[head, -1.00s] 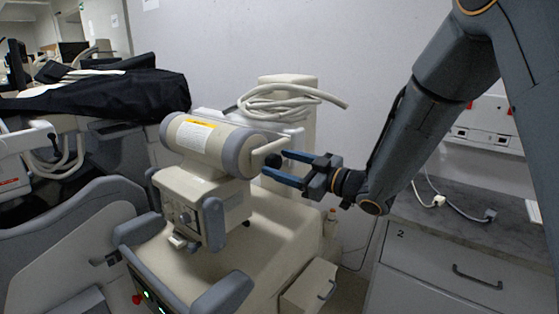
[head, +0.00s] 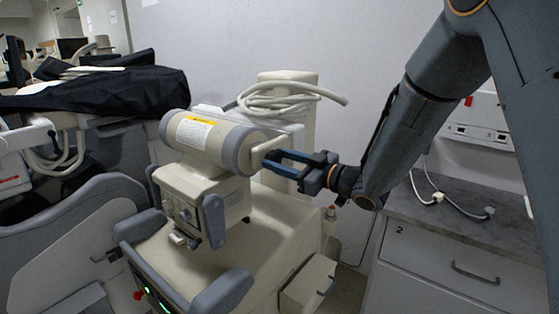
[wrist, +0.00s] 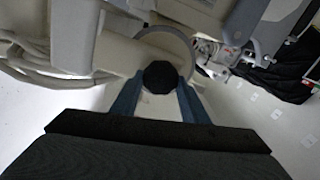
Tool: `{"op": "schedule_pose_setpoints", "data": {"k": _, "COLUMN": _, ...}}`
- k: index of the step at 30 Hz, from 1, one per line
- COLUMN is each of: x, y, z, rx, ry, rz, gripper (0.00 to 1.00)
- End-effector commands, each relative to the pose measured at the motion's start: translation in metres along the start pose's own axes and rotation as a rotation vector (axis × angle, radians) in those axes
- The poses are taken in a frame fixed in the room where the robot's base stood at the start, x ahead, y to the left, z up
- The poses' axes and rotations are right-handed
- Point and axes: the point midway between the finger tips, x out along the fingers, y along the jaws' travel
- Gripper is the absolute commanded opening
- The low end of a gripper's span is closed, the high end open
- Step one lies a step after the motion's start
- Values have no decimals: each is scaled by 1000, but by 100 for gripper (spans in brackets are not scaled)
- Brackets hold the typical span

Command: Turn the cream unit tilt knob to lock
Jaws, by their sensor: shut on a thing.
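The cream unit (head: 209,143) has a horizontal cylinder with grey end bands and a yellow and white label. The tilt knob is a round black knob at the cylinder's right end; it shows in the wrist view (wrist: 160,76), while in the head view the fingers cover it. A cream bar (head: 268,146) extends beside the knob. My gripper (head: 274,162) comes from the right with its blue fingers at the cylinder's end. In the wrist view its fingers (wrist: 158,98) lie on either side of the knob and are shut on it.
A coiled cream hose (head: 285,98) hangs on the post behind. A black cover (head: 110,95) lies over a cart at the left. A grey-topped drawer cabinet (head: 440,225) stands at the right. An open cream drawer (head: 308,284) juts out below my gripper.

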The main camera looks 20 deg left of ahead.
Motion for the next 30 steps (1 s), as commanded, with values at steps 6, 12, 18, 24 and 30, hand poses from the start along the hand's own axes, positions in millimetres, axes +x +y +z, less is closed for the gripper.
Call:
{"op": "schedule_pose_setpoints", "data": {"k": 6, "x": 0, "y": 1, "z": -1, "rx": 129, "ry": -1, "rz": 0, "gripper": 18}}
{"op": "schedule_pose_setpoints", "data": {"k": 12, "x": 0, "y": 2, "z": -1, "rx": 309, "ry": -1, "rz": 0, "gripper": 18}}
{"op": "schedule_pose_setpoints", "data": {"k": 18, "x": -1, "y": 2, "z": 0, "rx": 500, "ry": -2, "rz": 1, "gripper": 18}}
{"op": "schedule_pose_setpoints", "data": {"k": 24, "x": -1, "y": 3, "z": 0, "rx": 689, "ry": -1, "rz": 1, "gripper": 18}}
{"op": "schedule_pose_setpoints", "data": {"k": 30, "x": -1, "y": 4, "z": 1, "rx": 880, "ry": -1, "rz": 1, "gripper": 18}}
